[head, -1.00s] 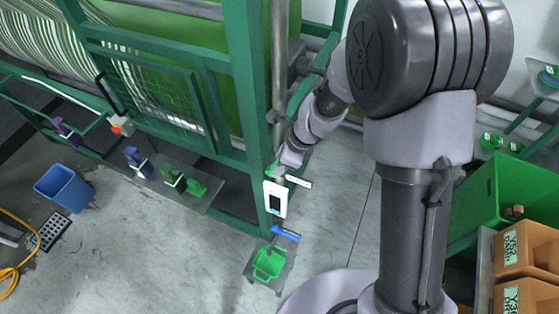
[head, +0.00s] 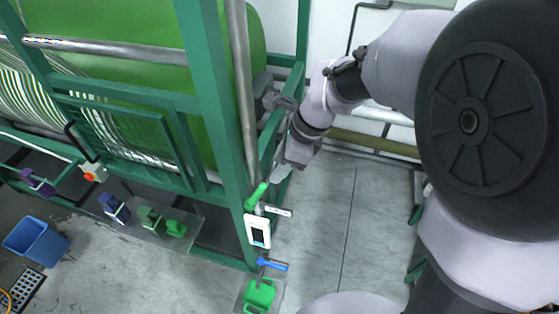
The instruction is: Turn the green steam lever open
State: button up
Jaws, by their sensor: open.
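The green steam lever (head: 256,196) sticks out near the foot of the green machine post, just above a white-faced box. Its handle slants up to the right. My gripper (head: 281,172) is just above and to the right of the lever, apart from it as far as this view shows. It is open and looks empty, though its fingers are small and partly hidden here.
A white tag (head: 278,211) sits beside the lever. The white-faced box (head: 257,231) is below it, and a blue lever (head: 272,265) is lower still. The green machine frame (head: 220,130) is close on the left; floor on the right is clear.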

aim_at(258, 194)
jog(key=shift+d+f, duration=0.1)
jog(key=shift+f, duration=0.05)
jog(key=shift+c, duration=1)
jog(key=shift+y, duration=0.6)
jog(key=d+f+b, duration=0.1)
jog(key=b, duration=0.1)
jog(key=d+f+b, duration=0.3)
jog(key=f+b, duration=0.1)
jog(key=b, duration=0.1)
jog(key=shift+s+d+f, duration=0.15)
jog(key=shift+s, duration=0.1)
grip_shut()
jog(key=d+f+y+b, duration=0.1)
jog(key=d+y+b, duration=0.1)
jog(key=d+b, duration=0.2)
jog(key=w+a+f+p, duration=0.1)
jog(key=a+f, duration=0.5)
jog(key=a, duration=0.3)
jog(key=shift+w+a+p, duration=0.35)
jog(key=shift+a, duration=0.05)
jog(key=a, duration=0.1)
jog(key=w+a+r, duration=0.1)
jog(key=a+r, duration=0.1)
jog(key=shift+w+a+p, duration=0.2)
jog(key=shift+a+p, duration=0.2)
jog(key=shift+r, duration=0.2)
